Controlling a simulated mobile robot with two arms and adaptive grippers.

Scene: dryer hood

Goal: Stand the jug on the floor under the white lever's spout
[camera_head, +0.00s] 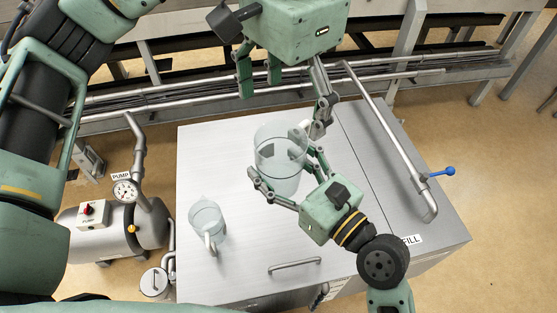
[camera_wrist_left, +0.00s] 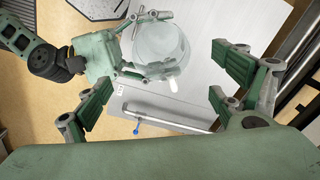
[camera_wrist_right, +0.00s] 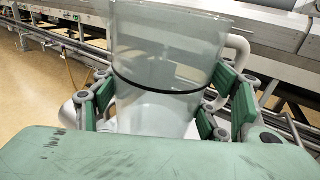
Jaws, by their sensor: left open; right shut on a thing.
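A clear jug (camera_head: 279,150) with a pale handle is held upright or nearly so over the grey cabinet top (camera_head: 225,155). My right gripper (camera_head: 286,165) is shut around its sides. In the right wrist view the jug (camera_wrist_right: 165,65) stands between both fingers, with a dark line around it and its handle at the right. My left gripper (camera_head: 285,85) is open and empty, above and behind the jug. The left wrist view shows the jug (camera_wrist_left: 160,50) beyond the open fingers, apart from them. I cannot make out a white lever or its spout.
A second clear jug (camera_head: 207,222) stands on the cabinet top at left. A bent pipe with a blue lever (camera_head: 443,171) runs along the right, near a FILL label (camera_head: 411,239). A pump tank (camera_head: 105,228) with a gauge is at left. Tan floor shows at right.

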